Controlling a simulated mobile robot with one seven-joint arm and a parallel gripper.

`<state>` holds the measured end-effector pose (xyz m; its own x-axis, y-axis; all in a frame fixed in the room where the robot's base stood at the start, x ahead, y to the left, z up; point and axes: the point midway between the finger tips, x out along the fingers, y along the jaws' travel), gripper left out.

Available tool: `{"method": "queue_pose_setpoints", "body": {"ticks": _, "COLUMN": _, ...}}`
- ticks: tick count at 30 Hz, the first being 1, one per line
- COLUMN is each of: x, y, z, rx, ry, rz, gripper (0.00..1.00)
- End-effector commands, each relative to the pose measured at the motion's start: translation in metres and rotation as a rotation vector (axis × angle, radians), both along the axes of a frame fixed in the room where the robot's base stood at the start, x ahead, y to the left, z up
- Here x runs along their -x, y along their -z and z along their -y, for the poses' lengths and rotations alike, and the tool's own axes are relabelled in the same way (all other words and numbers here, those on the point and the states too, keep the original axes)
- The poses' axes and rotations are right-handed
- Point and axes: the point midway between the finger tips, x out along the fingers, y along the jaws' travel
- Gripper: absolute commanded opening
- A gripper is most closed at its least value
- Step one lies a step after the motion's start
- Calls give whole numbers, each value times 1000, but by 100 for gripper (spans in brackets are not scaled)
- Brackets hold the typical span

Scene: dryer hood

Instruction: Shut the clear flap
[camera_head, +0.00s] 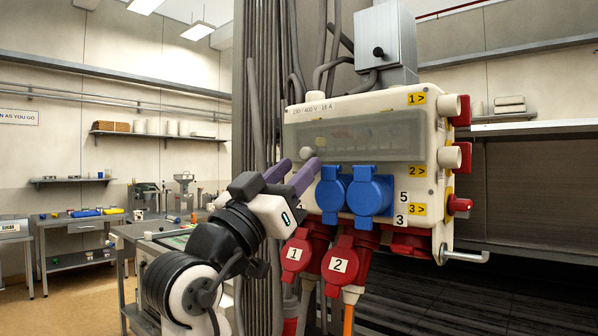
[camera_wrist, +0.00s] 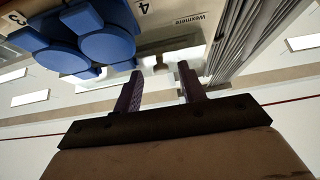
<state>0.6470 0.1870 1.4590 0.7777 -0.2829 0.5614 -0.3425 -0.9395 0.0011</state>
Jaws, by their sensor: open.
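The clear flap (camera_head: 375,143) is a smoky, see-through strip across the upper front of a cream power box (camera_head: 330,104). Its lower edge seems to stand off the box face; how far, I cannot tell. A pale round knob (camera_head: 306,153) sits at its lower left. My gripper (camera_head: 303,163) is open and empty, its two purple fingers pointing up at the knob end. In the wrist view, my gripper (camera_wrist: 159,69) has the knob (camera_wrist: 160,63) showing between and beyond its fingertips. I cannot tell whether they touch.
Two blue socket covers (camera_head: 369,192) lie just below the flap, close right of my fingers. Red plugs (camera_head: 340,264) hang lower. Grey conduits (camera_head: 268,95) run up behind on the left. A grey box (camera_head: 386,45) stands on top. Open room lies to the left.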

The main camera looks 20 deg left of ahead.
Motion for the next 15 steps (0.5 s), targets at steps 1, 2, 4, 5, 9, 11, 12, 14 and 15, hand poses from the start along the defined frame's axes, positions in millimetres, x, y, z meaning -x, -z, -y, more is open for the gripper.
{"method": "queue_pose_setpoints", "body": {"ticks": 1, "x": 8, "y": 10, "z": -3, "rx": -1, "ry": -3, "rz": 2, "gripper": 41}}
{"method": "queue_pose_setpoints", "body": {"ticks": 2, "x": 13, "y": 14, "z": -5, "rx": -1, "ry": -5, "rz": 2, "gripper": 41}}
{"method": "queue_pose_setpoints", "body": {"ticks": 4, "x": 26, "y": 24, "z": -10, "rx": -1, "ry": -5, "rz": 1, "gripper": 41}}
{"method": "queue_pose_setpoints", "body": {"ticks": 5, "x": 32, "y": 28, "z": -12, "rx": -1, "ry": -5, "rz": 2, "gripper": 41}}
{"method": "queue_pose_setpoints", "body": {"ticks": 9, "x": 57, "y": 46, "z": -21, "rx": -1, "ry": -4, "rz": 3, "gripper": 41}}
{"method": "queue_pose_setpoints", "body": {"ticks": 11, "x": 66, "y": 52, "z": -24, "rx": -1, "ry": -3, "rz": 0, "gripper": 41}}
{"method": "queue_pose_setpoints", "body": {"ticks": 12, "x": 72, "y": 56, "z": -26, "rx": -1, "ry": -3, "rz": 0, "gripper": 41}}
{"method": "queue_pose_setpoints", "body": {"ticks": 14, "x": 79, "y": 60, "z": -29, "rx": -1, "ry": -3, "rz": 0, "gripper": 41}}
{"method": "queue_pose_setpoints", "body": {"ticks": 15, "x": 83, "y": 63, "z": -30, "rx": -2, "ry": -3, "rz": 0, "gripper": 41}}
